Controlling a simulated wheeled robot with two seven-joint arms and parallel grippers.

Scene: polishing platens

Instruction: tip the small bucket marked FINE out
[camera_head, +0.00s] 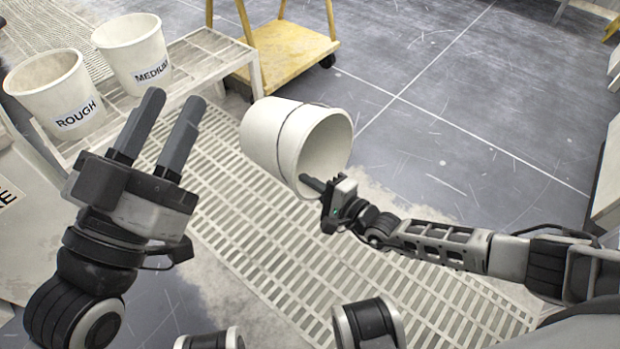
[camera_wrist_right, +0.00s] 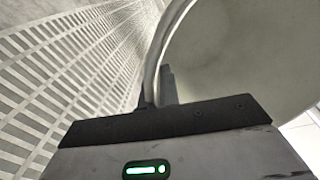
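A small off-white bucket (camera_head: 262,138) with a thin wire handle hangs on its side over the floor grating, its mouth facing right and toward me. No label shows on the side I see. The visible inside looks empty. My right gripper (camera_head: 312,184) is shut on the near lower rim of this bucket. In the right wrist view the rim of the bucket (camera_wrist_right: 225,60) runs by a dark finger, and the pale inside fills the right. My left gripper (camera_head: 174,100) is open and empty, fingers pointing up, left of the bucket and apart from it.
Buckets marked ROUGH (camera_head: 50,95) and MEDIUM (camera_head: 132,50) stand upright on a slatted bench (camera_head: 205,55) at the upper left. A yellow cart (camera_head: 285,45) stands behind the held bucket. Floor grating (camera_head: 240,215) lies below. The grey floor (camera_head: 480,110) to the right is open.

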